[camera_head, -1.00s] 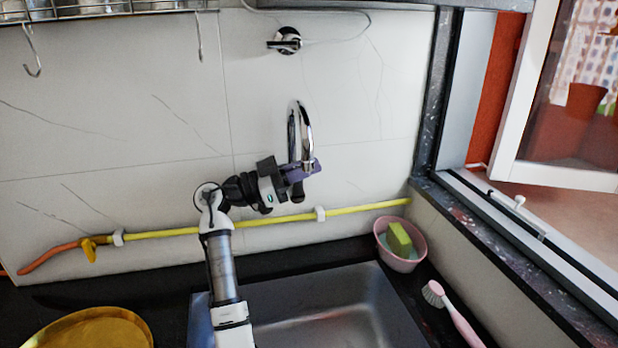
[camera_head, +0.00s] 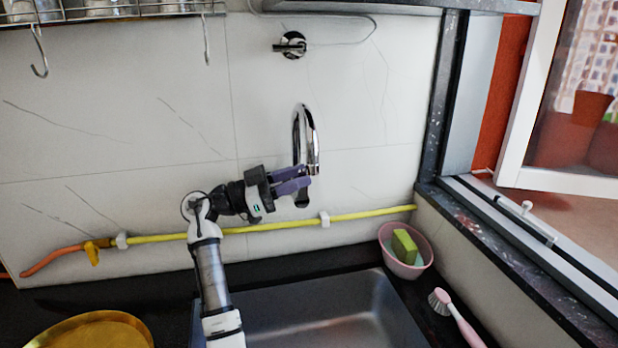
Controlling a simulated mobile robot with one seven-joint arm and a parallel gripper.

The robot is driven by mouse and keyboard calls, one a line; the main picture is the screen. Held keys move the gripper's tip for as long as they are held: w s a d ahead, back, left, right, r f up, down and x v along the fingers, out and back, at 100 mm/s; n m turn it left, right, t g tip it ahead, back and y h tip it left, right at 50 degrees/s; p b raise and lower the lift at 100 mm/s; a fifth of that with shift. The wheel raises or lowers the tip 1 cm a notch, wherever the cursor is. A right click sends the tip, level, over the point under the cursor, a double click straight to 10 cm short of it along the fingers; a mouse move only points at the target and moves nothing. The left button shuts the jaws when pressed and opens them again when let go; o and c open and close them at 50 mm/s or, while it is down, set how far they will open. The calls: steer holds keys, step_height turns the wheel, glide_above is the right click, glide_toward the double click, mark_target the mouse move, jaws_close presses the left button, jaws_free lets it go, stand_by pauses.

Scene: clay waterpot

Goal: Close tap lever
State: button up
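The chrome tap (camera_head: 312,140) is on the tiled wall above the sink, with a tall curved spout. A dark lever-like part (camera_head: 302,199) hangs at its lower end, partly hidden by my gripper. My gripper (camera_head: 309,177) reaches in from the left at the base of the spout. Its two purple fingers point right and look slightly apart, with nothing seen between them. Their tips overlap the tap in the picture; I cannot tell whether they touch it.
A wall valve (camera_head: 291,45) sits above the tap. A yellow pipe (camera_head: 370,215) runs along the wall below. The sink (camera_head: 330,310) is empty where visible. A pink bowl (camera_head: 405,268) with a green sponge (camera_head: 404,246), a brush (camera_head: 455,315) and a gold plate (camera_head: 90,335) stand around it.

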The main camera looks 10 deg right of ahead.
steer(key=b+v, duration=0.2)
steer(key=v, duration=0.8)
steer(key=shift+a+b, duration=0.2)
steer(key=shift+b, duration=0.1)
